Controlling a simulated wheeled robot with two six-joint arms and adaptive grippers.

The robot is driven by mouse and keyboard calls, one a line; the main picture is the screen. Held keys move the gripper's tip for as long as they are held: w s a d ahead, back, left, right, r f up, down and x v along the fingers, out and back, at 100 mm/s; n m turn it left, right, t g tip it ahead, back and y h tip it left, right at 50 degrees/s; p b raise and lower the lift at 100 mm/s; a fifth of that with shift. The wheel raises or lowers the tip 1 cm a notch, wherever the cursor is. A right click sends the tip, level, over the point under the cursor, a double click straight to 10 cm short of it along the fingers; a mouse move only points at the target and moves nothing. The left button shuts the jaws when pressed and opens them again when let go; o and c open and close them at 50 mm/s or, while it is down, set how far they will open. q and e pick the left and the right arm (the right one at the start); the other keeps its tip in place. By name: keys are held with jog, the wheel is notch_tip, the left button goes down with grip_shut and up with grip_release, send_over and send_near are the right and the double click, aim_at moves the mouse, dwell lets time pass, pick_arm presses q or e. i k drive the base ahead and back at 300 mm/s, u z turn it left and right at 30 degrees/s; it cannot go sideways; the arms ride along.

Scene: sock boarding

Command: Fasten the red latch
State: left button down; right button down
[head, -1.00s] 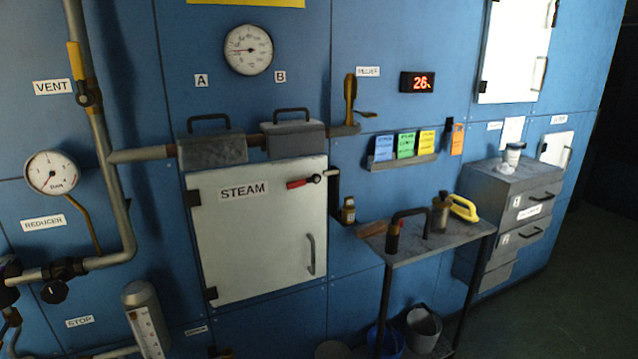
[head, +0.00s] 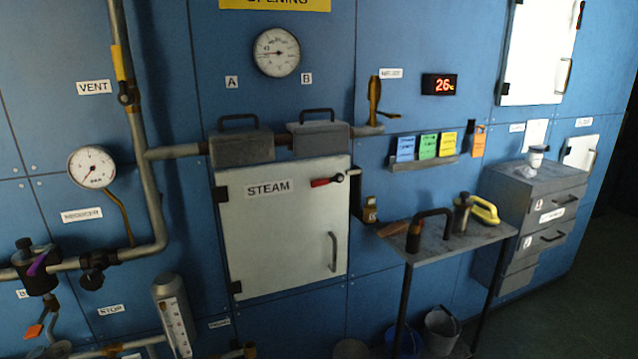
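The red latch (head: 322,182) is a short red-handled lever on a dark pivot at the upper right of the white STEAM door (head: 285,225). Its red handle points left over the door, and a pale bar runs right from the pivot toward the door's edge. The door looks closed in its frame, with a grey handle (head: 333,251) low on its right side. I cannot tell whether the latch engages the frame. Neither of my grippers shows in the head view.
A grey table (head: 450,243) with tools stands right of the door. Grey drawers (head: 530,195) stand farther right. Two grey boxes with handles sit on the pipe above the door. Pipes, a gauge (head: 91,167) and valves fill the left. Buckets (head: 441,328) stand under the table.

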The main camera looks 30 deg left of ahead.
aim_at(339, 177)
jog(key=k, duration=0.45)
jog(key=u, duration=0.3)
jog(key=i, duration=1.35)
jog(key=z, duration=0.5)
